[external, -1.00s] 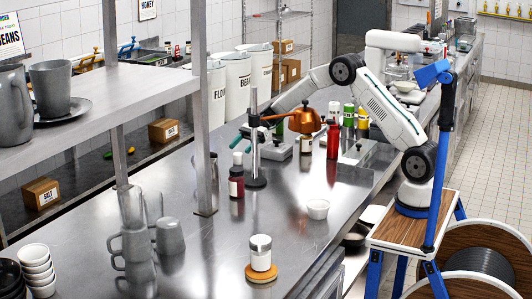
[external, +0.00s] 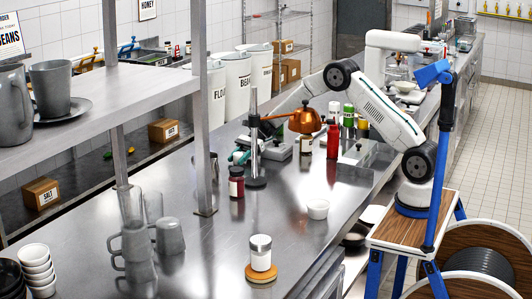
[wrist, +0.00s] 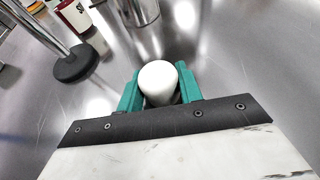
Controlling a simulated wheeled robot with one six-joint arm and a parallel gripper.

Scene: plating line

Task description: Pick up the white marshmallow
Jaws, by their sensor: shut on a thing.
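The white marshmallow (wrist: 158,80) is a pale rounded piece in the middle of the wrist view. My gripper (wrist: 157,92) has its two teal fingers shut on it, one on each side. In the external view my gripper (external: 239,156) is over the steel counter, behind the upright stand. The marshmallow is too small and hidden to make out clearly there.
A stand with a dark round base (wrist: 76,64) and a dark red jar (external: 236,183) are close to my gripper. An orange lamp-like dome (external: 304,121) and a red bottle (external: 333,138) stand to the right. The front counter (external: 215,260) has free room.

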